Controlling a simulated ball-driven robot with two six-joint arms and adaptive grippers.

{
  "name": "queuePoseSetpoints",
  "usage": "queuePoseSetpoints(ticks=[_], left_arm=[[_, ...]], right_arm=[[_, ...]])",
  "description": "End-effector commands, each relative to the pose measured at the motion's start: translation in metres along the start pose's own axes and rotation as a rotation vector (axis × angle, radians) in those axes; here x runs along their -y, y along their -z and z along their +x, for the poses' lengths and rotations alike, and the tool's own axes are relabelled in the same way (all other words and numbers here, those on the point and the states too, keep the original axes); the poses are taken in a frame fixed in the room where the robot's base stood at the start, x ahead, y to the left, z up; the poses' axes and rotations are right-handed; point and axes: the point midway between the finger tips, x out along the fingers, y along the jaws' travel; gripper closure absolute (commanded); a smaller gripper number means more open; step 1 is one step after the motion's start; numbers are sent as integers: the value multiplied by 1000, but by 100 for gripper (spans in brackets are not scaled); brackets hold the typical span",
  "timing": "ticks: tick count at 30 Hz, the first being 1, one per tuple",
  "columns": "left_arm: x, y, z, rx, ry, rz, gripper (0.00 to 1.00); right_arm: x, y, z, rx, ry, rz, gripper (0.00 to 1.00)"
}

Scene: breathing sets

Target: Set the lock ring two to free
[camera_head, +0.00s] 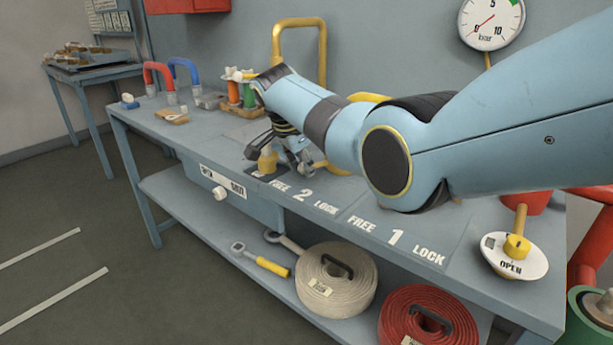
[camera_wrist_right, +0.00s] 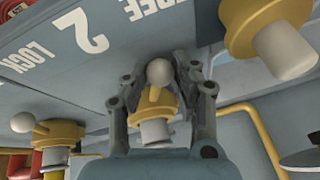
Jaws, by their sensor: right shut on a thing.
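Lock ring two (camera_wrist_right: 158,103) is a yellow ring with a pale ball knob on a short grey post, in the right wrist view. My right gripper (camera_wrist_right: 160,88) is shut on it, one finger on each side of the knob. In this view the ring sits below the word FREE and right of the number 2. In the head view my right gripper (camera_head: 298,158) is at the bench behind the FREE 2 LOCK label (camera_head: 303,195); my arm hides most of the ring there. My left gripper is not in view.
Another yellow ring with a ball knob (camera_wrist_right: 58,132) stands left in the right wrist view. A larger yellow fitting (camera_wrist_right: 265,25) is near my gripper, upper right. The OPEN dial (camera_head: 514,252) is at the bench's right end. Hose rolls (camera_head: 336,280) lie on the lower shelf.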

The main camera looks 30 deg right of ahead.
Motion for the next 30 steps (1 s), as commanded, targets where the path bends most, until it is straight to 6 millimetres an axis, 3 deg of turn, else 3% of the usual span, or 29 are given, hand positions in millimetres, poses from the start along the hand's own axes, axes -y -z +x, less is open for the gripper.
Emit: queuePoseSetpoints(ticks=[17, 18, 21, 23, 30], left_arm=[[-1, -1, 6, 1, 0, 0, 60], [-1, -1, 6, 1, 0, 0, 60], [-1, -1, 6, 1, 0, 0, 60], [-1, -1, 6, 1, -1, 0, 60], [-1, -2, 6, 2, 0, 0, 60]], right_arm=[[4, 1, -1, -6, -8, 27, 100], [4, 1, -1, -6, -8, 27, 69], [4, 1, 0, -6, -9, 27, 56], [4, 1, 0, -6, -9, 27, 49], [3, 1, 0, -5, -10, 26, 49]])
